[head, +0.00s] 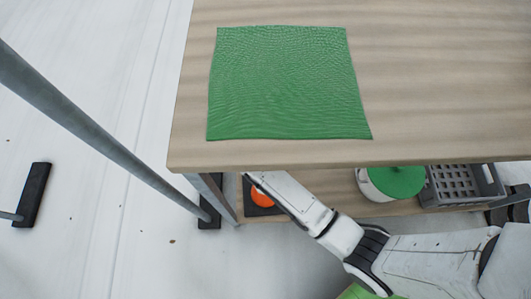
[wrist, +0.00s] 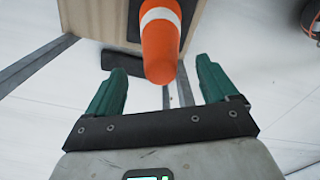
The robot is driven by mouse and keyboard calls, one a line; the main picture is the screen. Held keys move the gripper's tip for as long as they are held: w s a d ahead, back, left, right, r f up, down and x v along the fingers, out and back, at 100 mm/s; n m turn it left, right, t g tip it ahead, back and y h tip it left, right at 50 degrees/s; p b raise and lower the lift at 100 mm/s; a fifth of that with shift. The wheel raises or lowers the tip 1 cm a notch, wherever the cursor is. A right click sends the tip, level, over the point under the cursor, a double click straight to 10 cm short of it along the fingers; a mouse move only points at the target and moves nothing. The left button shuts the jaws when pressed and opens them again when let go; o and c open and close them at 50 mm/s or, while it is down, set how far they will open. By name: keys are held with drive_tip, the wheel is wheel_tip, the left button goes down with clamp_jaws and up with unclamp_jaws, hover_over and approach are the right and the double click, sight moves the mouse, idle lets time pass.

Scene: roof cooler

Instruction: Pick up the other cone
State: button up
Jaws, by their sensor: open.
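An orange cone with a white band (wrist: 160,42) shows in the wrist view, its rounded tip pointing toward my gripper (wrist: 159,76). My gripper is open, with one green finger on each side of the cone's tip. I cannot tell whether the tip is fully between the fingers or just beyond them. In the head view, part of the orange cone (head: 262,199) shows on the lower shelf with its dark base, partly covered by my arm. My gripper's fingers are hidden in the head view.
A green cloth (head: 285,85) lies on the wooden tabletop (head: 440,80) above the shelf. On the shelf to the right stand a white round container with a green lid (head: 398,182) and a grey crate (head: 460,187). A metal post (head: 95,125) stands at left.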

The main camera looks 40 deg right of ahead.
wheel_tip(320, 180, down, 5)
drive_tip(key=shift+s+d+b, duration=0.1)
drive_tip(key=shift+d+b, duration=0.05)
drive_tip(key=shift+b, duration=1)
drive_tip(key=shift+c, duration=0.5)
clamp_jaws()
